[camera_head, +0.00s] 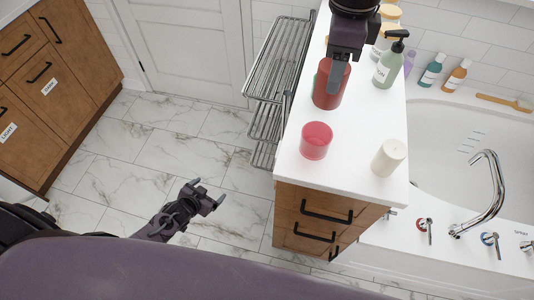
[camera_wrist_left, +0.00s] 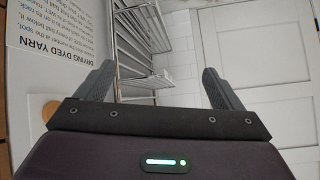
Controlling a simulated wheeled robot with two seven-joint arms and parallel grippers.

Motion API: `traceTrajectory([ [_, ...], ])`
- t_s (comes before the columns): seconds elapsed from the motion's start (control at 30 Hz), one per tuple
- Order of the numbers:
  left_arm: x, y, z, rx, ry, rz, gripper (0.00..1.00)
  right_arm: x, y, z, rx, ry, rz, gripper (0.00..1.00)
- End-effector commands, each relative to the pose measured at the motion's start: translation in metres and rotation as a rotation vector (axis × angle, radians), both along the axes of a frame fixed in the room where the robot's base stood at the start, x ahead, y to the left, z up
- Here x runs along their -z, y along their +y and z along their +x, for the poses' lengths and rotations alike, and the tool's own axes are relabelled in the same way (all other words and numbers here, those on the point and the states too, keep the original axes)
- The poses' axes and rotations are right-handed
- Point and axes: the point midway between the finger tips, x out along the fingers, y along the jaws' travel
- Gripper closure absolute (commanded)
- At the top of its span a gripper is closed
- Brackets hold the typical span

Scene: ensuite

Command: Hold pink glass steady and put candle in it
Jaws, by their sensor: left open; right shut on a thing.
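The pink glass (camera_head: 316,141) stands upright on the white counter near its front left edge. A cream candle (camera_head: 388,157) stands upright to its right, apart from it. My right gripper (camera_head: 337,77) reaches down from the top of the head view and is shut on a red cylinder (camera_head: 328,97) behind the pink glass. One finger shows across the cylinder's front; its far side is hidden. My left gripper (camera_head: 208,195) is open and empty, low over the floor left of the counter. It also shows in the left wrist view (camera_wrist_left: 160,84) with nothing between its fingers.
A green pump bottle (camera_head: 387,68) and jars stand at the counter's back. A wire rack (camera_head: 275,75) runs along the counter's left side. The bathtub (camera_head: 450,140) and its faucet (camera_head: 490,195) are on the right. A sign (camera_wrist_left: 60,35) is close in the left wrist view.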

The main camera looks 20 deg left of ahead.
Motion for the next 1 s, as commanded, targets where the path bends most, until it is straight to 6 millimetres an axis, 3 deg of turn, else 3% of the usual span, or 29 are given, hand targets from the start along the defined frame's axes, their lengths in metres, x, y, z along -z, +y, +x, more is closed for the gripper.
traceTrajectory([
  [0.1,-0.061,-0.015,0.038,0.079,-0.137,-0.041,0.11,0.000,0.000,0.000,0.000,0.000,0.001,0.78],
  [0.3,-0.165,-0.061,0.072,0.237,-0.336,-0.148,0.11,0.000,0.000,0.000,0.001,0.000,0.001,0.78],
  [0.47,-0.246,-0.111,0.069,0.390,-0.456,-0.260,0.11,0.000,0.000,0.000,0.001,-0.001,0.001,0.78],
  [0.6,-0.306,-0.152,0.050,0.517,-0.523,-0.365,0.11,0.000,0.000,0.000,0.001,0.000,0.001,0.78],
  [0.63,-0.317,-0.160,0.045,0.541,-0.532,-0.386,0.11,0.000,0.000,0.000,0.001,0.000,0.001,0.78],
  [0.8,-0.329,-0.199,0.003,0.622,-0.516,-0.488,0.11,0.000,0.000,0.000,0.001,0.000,0.001,0.78],
  [1.0,-0.337,-0.216,-0.012,0.653,-0.513,-0.532,0.11,0.000,0.000,0.000,0.001,-0.001,0.001,0.78],
])
